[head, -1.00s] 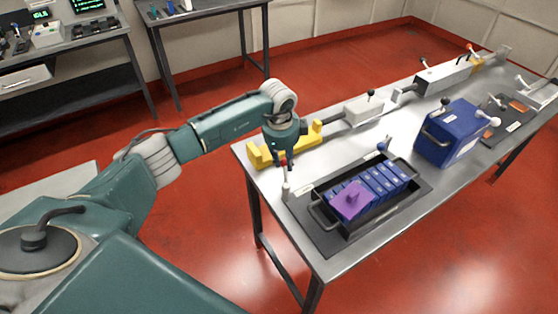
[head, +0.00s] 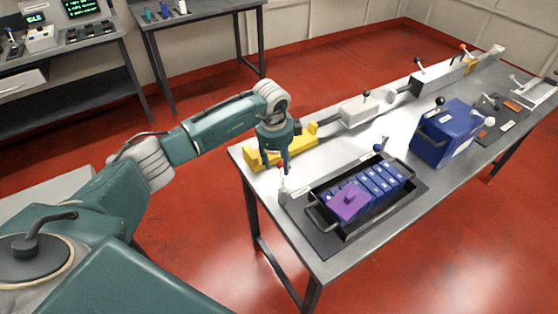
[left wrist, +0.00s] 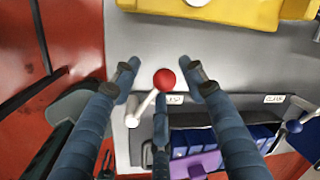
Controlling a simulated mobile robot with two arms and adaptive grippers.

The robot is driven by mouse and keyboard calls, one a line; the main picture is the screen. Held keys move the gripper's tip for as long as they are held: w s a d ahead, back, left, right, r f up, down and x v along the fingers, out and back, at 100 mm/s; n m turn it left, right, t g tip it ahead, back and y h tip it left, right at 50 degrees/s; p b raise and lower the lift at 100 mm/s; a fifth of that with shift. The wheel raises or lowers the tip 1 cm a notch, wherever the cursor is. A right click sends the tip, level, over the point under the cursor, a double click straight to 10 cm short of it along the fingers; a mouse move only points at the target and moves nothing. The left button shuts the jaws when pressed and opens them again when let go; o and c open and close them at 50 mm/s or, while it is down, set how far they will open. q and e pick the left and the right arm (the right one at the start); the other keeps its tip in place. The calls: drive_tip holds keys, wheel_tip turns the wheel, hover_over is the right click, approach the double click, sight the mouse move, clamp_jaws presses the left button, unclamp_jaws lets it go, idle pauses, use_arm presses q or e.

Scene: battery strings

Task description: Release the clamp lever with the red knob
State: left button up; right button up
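My left gripper (head: 278,158) points down at the knob from above. In the left wrist view my left gripper (left wrist: 161,84) is open, its fingers apart and showing no grip on the knob. My right gripper is in no view.
The tray holds blue cells and a purple block (head: 349,201). A blue-knobbed lever (head: 378,148) stands at its far side. A yellow fixture (head: 280,152) lies just behind the gripper. A blue box (head: 445,134) stands farther right.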

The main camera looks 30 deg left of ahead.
use_arm(q)
wheel_tip(320, 180, up, 12)
drive_tip(key=s, duration=0.2)
drive_tip(key=shift+f, duration=0.25)
